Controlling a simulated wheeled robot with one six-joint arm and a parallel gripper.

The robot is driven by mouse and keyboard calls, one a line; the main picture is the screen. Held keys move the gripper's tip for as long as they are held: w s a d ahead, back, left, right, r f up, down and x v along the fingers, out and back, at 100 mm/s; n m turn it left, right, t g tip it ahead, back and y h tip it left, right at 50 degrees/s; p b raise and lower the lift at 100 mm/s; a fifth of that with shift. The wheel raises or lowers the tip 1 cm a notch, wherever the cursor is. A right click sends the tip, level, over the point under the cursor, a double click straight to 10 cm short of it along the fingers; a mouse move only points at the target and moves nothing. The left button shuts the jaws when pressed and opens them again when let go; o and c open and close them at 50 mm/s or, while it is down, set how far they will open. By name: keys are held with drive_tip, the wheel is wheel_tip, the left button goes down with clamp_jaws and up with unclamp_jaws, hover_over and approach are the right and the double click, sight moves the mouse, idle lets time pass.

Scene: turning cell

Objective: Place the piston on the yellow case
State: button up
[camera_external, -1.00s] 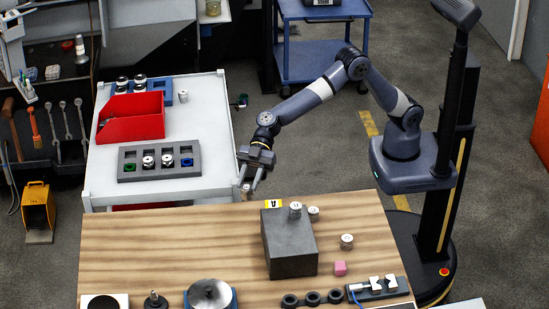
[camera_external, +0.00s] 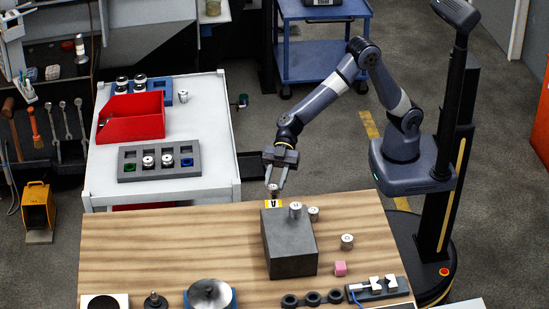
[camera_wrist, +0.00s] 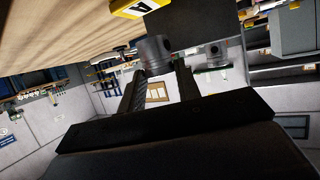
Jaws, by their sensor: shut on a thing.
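My gripper (camera_external: 275,184) is shut on a small grey metal piston (camera_external: 273,189), at the far edge of the wooden table. The piston also shows between the fingers in the wrist view (camera_wrist: 153,54). A small yellow case (camera_external: 273,204) with a black mark on white lies at the table's far edge, just behind the grey block. The piston is just above it in the external view; I cannot tell the exact gap. In the wrist view the yellow case (camera_wrist: 128,9) shows at the top, apart from the piston.
A large grey block (camera_external: 290,245) stands close in front, with a white-topped piston (camera_external: 295,209) at its far right corner.

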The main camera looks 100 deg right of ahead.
sight(275, 188)
wheel_tip(275, 188, down, 3)
drive_tip(key=shift+f, duration=0.15)
idle(0.3)
drive_tip(key=o, duration=1)
drive_tip(key=shift+r+p, duration=0.3)
drive_tip(key=b+v, duration=0.3)
drive_tip(key=v, duration=0.9)
drive_tip(key=shift+w, duration=0.1)
